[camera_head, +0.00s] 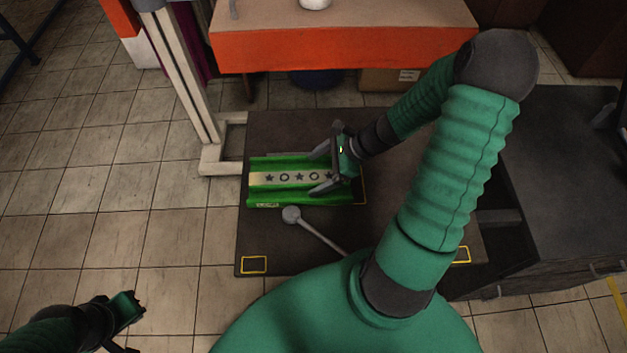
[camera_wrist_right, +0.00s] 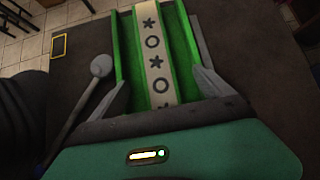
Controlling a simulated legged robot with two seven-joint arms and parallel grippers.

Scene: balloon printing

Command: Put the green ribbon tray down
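The green ribbon tray (camera_head: 262,201) lies on the dark table top at its far left, with a cream ribbon of stars and circles (camera_head: 285,178) along its middle. In the right wrist view the tray (camera_wrist_right: 128,52) runs away between my fingers. My right gripper (camera_head: 322,170) is over the tray's right end. Its fingers are spread wide, one near each long side; contact with the walls is unclear. In the right wrist view the right gripper (camera_wrist_right: 160,90) also shows. My left gripper (camera_head: 134,312) hangs at the lower left, away from the table; its finger gap is unclear.
A grey rod with a round head (camera_head: 292,214) lies just in front of the tray. Yellow outlined marks (camera_head: 254,264) are on the dark table (camera_head: 262,238). A orange-fronted bench (camera_head: 345,52) stands behind, with a pale post (camera_head: 185,80) at left.

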